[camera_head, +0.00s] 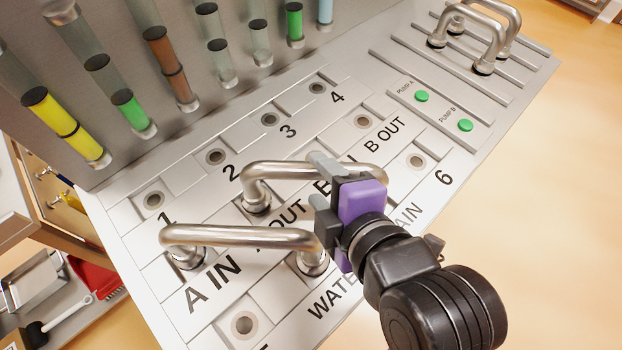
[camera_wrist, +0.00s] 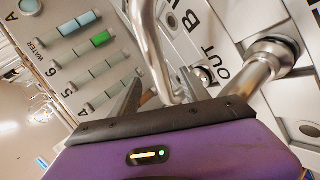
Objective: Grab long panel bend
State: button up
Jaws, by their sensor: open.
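Two silver U-shaped pipe bends are plugged into the sloped panel. The front bend (camera_head: 235,237) runs above the "A IN" lettering, and the rear bend (camera_head: 285,171) is plugged in behind it. I cannot tell for sure which is the long one. My gripper (camera_head: 318,182) is open at the right part of the rear bend and hides some of it. In the wrist view my gripper's (camera_wrist: 163,90) fingers are spread, with a curved bend (camera_wrist: 151,45) showing between them. Whether they touch it is unclear.
Two more bends (camera_head: 485,35) stand on the slotted rack at the top right. Green pump buttons (camera_head: 421,96) are below it. Coloured tubes (camera_head: 165,60) line the upright wall at the back left. Several sockets, such as one near "1" (camera_head: 153,200), are empty. Open floor lies right.

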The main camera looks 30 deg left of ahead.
jog(key=x, duration=0.2)
jog(key=shift+w+a+f, duration=0.1)
jog(key=shift+w+a, duration=0.1)
jog(key=shift+w+d+p+x, duration=0.1)
jog(key=shift+p+x, duration=0.15)
jog(key=shift+x, duration=1.05)
jog(key=shift+w+d+p+x, duration=0.15)
jog(key=shift+p+x, duration=0.05)
jog(key=shift+x, duration=1.05)
jog(key=shift+f, duration=0.1)
grip_shut()
